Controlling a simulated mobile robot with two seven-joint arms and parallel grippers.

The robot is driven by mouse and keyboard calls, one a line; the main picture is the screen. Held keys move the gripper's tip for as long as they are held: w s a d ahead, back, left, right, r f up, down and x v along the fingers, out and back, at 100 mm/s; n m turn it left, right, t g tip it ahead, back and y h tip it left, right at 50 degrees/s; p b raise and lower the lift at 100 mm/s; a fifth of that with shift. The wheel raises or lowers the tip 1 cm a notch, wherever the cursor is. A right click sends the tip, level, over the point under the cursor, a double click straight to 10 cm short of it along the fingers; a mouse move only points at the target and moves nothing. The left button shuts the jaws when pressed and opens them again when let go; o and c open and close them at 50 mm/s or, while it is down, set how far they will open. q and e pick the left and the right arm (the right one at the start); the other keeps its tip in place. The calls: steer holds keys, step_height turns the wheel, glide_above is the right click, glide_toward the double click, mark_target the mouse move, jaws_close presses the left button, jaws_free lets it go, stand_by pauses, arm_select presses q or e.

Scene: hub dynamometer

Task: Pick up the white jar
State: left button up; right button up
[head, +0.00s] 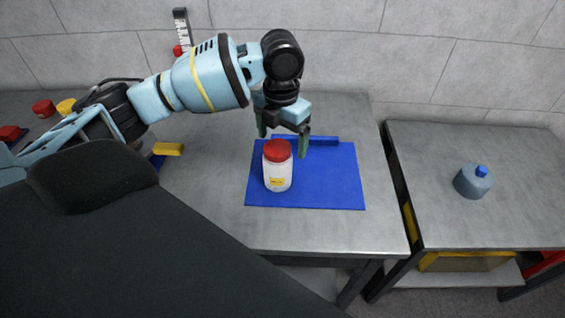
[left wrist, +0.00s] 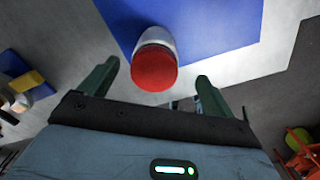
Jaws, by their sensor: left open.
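The white jar (head: 278,172) with a red lid stands upright on a blue mat (head: 330,185) on the grey table. In the left wrist view the jar (left wrist: 153,40) shows lid first, its red lid lying between and beyond the two fingertips. My left gripper (head: 283,142) is open and empty. In the head view its green fingers point down at and just behind the jar's lid. I cannot tell whether a finger touches the jar. The left gripper also shows in the left wrist view (left wrist: 155,82). My right gripper is not in view.
A blue bar (head: 318,140) lies along the mat's back edge. A yellow block (head: 168,149), a yellow lid (head: 66,106) and red items (head: 43,108) are on the left. A grey round container (head: 473,181) stands on the right table, across a gap. The mat's right side is clear.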

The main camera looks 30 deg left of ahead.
mark_target(277, 160)
arm_select(q)
steer(key=shift+s+f, duration=0.3)
steer(key=shift+f, duration=0.2)
steer(key=shift+w+f, duration=0.1)
steer(key=shift+f, duration=0.7)
steer(key=shift+s+a+f, duration=0.15)
steer(key=shift+a+f, duration=0.05)
steer(key=shift+f, duration=1.1)
steer(key=shift+s+a+f, duration=0.1)
steer(key=shift+a+f, duration=0.05)
steer(key=shift+f, duration=1.1)
steer(key=c, duration=1.4)
steer(key=shift+o, duration=0.2)
steer(key=shift+r, duration=0.1)
